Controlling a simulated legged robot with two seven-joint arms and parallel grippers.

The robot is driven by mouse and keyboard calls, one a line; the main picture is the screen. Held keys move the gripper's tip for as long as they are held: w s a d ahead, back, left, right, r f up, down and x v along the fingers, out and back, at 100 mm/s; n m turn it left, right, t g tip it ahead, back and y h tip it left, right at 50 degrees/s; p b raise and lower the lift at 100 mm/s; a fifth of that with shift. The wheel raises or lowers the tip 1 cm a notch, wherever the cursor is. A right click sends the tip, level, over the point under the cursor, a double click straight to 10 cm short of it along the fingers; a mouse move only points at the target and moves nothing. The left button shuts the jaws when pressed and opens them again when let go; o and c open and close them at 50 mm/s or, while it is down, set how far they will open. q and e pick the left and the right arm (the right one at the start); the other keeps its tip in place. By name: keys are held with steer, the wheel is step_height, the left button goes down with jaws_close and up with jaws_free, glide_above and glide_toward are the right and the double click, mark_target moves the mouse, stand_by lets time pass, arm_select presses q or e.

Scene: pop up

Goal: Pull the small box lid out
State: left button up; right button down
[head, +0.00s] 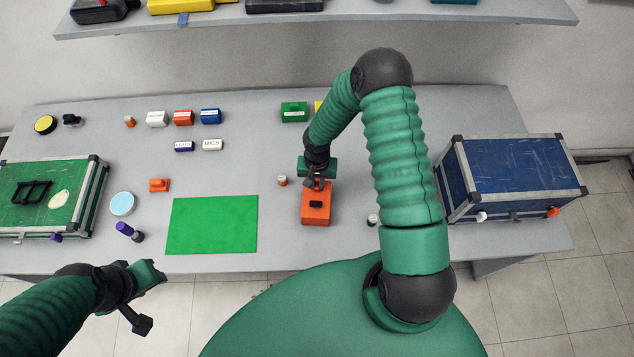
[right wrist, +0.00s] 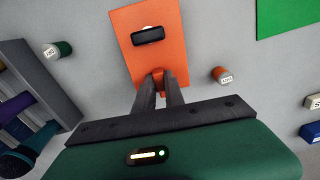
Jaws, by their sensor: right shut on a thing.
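A small orange box (head: 316,208) with a black handle on its top stands on the grey table, right of the green mat. My right gripper (head: 318,184) is at the far edge of this box. In the right wrist view the orange box (right wrist: 150,45) lies ahead of the fingers, and the right gripper (right wrist: 161,82) is shut on a small orange tab (right wrist: 157,77) at the box's near edge. How far the lid stands out cannot be told. My left gripper (head: 150,275) is off the table's front edge at the lower left, holding nothing visible.
Small bottles stand close on both sides of the box, one at its left (head: 282,181) and one at its right (head: 372,220). A blue case (head: 510,170) is at the right and a green case (head: 50,195) at the left. The green mat (head: 213,225) is bare.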

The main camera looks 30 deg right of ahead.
mark_target(317, 185)
steer(key=shift+r, duration=0.4)
step_height(317, 185, up, 4)
steer(key=p, duration=0.3)
steer(key=shift+f, duration=0.2)
